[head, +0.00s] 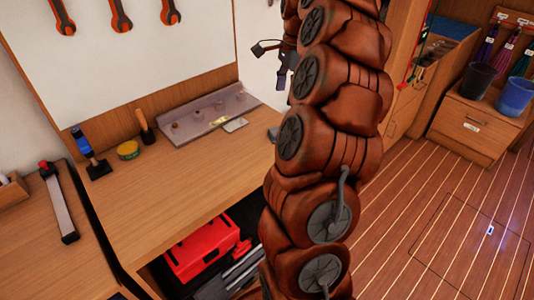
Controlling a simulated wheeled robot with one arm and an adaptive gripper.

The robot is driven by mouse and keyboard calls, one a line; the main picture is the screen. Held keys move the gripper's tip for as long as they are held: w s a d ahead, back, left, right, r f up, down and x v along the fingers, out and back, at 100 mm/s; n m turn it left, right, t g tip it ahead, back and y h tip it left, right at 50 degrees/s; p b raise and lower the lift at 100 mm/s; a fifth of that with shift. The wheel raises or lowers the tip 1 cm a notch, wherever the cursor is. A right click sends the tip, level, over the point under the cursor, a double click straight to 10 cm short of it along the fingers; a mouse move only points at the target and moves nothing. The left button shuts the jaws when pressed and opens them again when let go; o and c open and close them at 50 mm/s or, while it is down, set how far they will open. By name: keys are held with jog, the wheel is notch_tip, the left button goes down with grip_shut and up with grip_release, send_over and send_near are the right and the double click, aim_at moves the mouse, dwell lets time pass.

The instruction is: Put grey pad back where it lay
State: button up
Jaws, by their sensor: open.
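A small light grey pad (236,125) lies at the front edge of a grey rack (190,122) on the wooden worktop. A darker grey block (272,133) sits on the worktop to its right, partly hidden by my arm. I cannot tell for sure which of the two is the task's grey pad. My gripper (271,66) is open, above and beyond the worktop's back right part, partly hidden behind my arm. Nothing shows between its fingers.
A scraper (92,153), a yellow-green tin (128,150) and a wooden-handled tool (145,128) stand left of the rack. The worktop's front (165,205) is clear. Below are a red toolbox (203,248) and grey bars. Buckets (478,80) stand on a cabinet at right.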

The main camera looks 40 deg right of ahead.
jog(key=shift+a, duration=0.1)
jog(key=s+a+f+n+g, duration=0.15)
jog(key=a+n, duration=0.45)
jog(key=a, duration=0.6)
jog(key=s+a+n+t, duration=0.1)
jog(key=s+a+n, duration=0.2)
jog(key=a+n, duration=0.65)
jog(key=s+a+f+n, duration=0.2)
jog(key=s+a+f, duration=0.1)
jog(key=s, duration=0.3)
jog(key=s+a+f+n+g, duration=0.1)
jog(key=s+a+f+n, duration=0.2)
jog(key=s+a, duration=0.2)
jog(key=s+a+f+n+g+h, duration=0.1)
jog(key=s+a+f+n, duration=0.1)
jog(key=s, duration=0.5)
jog(key=shift+s+a+f, duration=0.35)
jog(key=shift+a+f, duration=0.1)
jog(key=shift+a, duration=0.6)
notch_tip(320, 180, up, 4)
jog(key=p, duration=0.4)
